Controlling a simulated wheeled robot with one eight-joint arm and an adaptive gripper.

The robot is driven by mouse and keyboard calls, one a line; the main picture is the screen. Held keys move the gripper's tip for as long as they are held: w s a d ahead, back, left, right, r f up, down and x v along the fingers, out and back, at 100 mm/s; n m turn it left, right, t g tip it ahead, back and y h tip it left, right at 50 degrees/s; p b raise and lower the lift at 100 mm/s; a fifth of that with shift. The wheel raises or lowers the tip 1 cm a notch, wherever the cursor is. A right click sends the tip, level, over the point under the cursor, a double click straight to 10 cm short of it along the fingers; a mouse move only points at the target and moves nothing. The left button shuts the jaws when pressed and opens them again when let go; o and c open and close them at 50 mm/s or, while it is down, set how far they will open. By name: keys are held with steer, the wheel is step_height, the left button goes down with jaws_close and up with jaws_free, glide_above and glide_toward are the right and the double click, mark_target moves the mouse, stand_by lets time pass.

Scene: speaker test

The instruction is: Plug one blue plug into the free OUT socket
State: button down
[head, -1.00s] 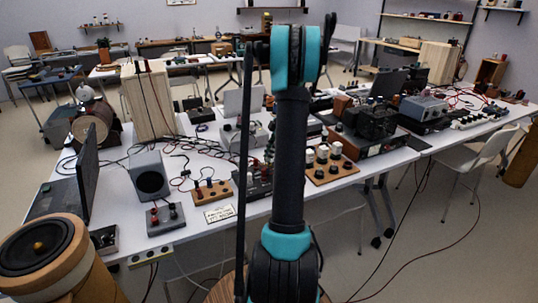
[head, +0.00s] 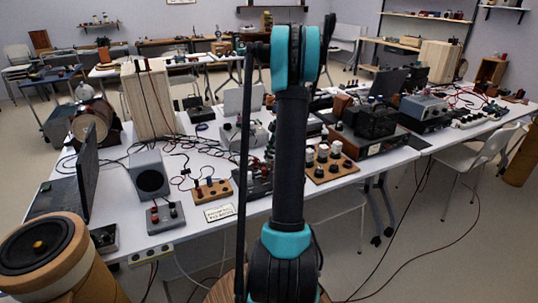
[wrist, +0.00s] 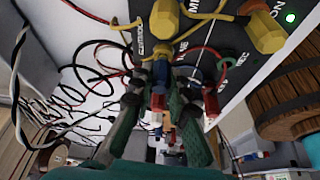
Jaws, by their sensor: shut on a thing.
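In the wrist view my gripper (wrist: 157,100) has its two dark green fingers close together around a blue plug (wrist: 160,72), in front of a dark labelled panel (wrist: 205,38). Another blue plug (wrist: 191,73) shows just right of it. The fingertips hide part of the held plug, and I cannot tell whether it touches a socket. No OUT label can be read, so I cannot tell which socket is free. In the head view my arm covers the middle, and my gripper cannot be made out.
Yellow plugs (wrist: 268,34) with cables crowd the panel's top, near a green light (wrist: 290,18). A red plug (wrist: 210,101) hangs at right. Black and white cables (wrist: 30,95) lie left. In the head view, a grey speaker (head: 149,175) stands on the cluttered table.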

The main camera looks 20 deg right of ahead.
steer(key=shift+f, duration=0.35)
steer(key=c, duration=1.4)
jaws_free()
steer(key=shift+r, duration=0.15)
steer(key=shift+r, duration=3.6)
steer(key=shift+a, duration=0.1)
steer(key=s+a+m+t+h, duration=0.1)
steer(key=s+a+m+h, duration=0.2)
steer(key=s+a+m, duration=0.8)
steer(key=s+a+f+m+t, duration=0.1)
steer(key=s+a+f+m, duration=0.1)
steer(key=s+a, duration=0.4)
steer(key=s+a+f+m+t+h, duration=0.1)
steer(key=s+a+f+m, duration=0.2)
steer(key=s, duration=0.8)
step_height(320, 180, down, 2)
steer(key=a, duration=0.2)
steer(key=shift+s+a+f+t, duration=0.2)
steer(key=shift+a+t, duration=0.1)
steer(key=shift+a, duration=0.1)
